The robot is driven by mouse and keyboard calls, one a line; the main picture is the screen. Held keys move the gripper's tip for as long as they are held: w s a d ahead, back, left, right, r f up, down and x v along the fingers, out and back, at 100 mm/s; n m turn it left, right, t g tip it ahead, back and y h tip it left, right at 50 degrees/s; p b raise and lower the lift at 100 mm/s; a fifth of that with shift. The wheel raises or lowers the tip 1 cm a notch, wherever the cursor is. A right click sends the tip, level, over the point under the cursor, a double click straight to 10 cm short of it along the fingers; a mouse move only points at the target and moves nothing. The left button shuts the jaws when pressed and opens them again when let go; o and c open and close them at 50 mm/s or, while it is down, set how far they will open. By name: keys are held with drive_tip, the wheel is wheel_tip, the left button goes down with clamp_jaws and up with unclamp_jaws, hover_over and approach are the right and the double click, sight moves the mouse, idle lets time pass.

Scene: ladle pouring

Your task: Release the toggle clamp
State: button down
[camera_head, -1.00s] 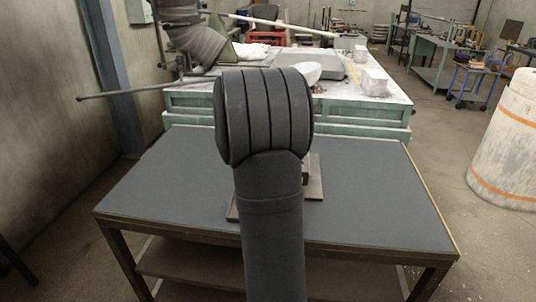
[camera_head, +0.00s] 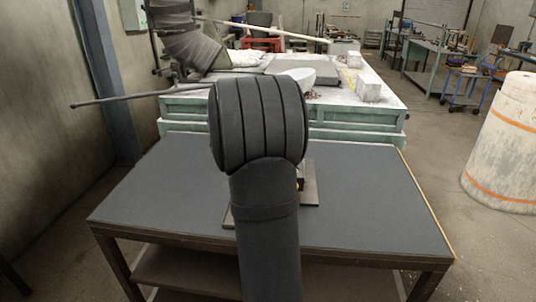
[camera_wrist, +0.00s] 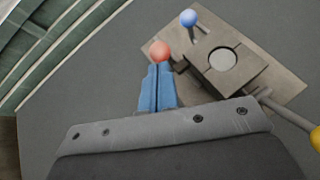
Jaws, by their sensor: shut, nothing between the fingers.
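In the wrist view, a fixture block (camera_wrist: 247,72) with a round opening sits on a flat base plate (camera_wrist: 288,75). Levers with ball knobs stand around it: a red knob (camera_wrist: 160,51), a blue knob (camera_wrist: 188,18) and a yellow knob (camera_wrist: 316,138). I cannot tell which lever works the toggle clamp. My gripper (camera_wrist: 158,68) has its blue fingers shut and empty. The fingertips are right by the red knob; I cannot tell if they touch it. In the head view my arm hides most of the fixture; an edge of the base plate shows (camera_head: 311,190).
The fixture stands on a dark table (camera_head: 380,215) with clear surface on both sides. Behind it is a green bench (camera_head: 190,103) with a white bowl (camera_head: 298,76) and blocks on top. A white barrel (camera_head: 503,145) stands at the right on the floor.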

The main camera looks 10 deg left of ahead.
drive_tip(key=shift+w+r, duration=0.1)
drive_tip(key=w+r+n+g, duration=0.1)
drive_tip(key=w+g, duration=0.4)
drive_tip(key=w, duration=0.5)
drive_tip(key=shift+a+r, duration=0.25)
drive_tip(key=shift+r, duration=0.4)
drive_tip(key=shift+w, duration=0.2)
idle(0.6)
drive_tip(key=w+r+v, duration=0.1)
drive_tip(key=w+v, duration=0.1)
drive_tip(key=v, duration=1)
drive_tip(key=shift+a+r, duration=0.45)
drive_tip(key=shift+a, duration=0.1)
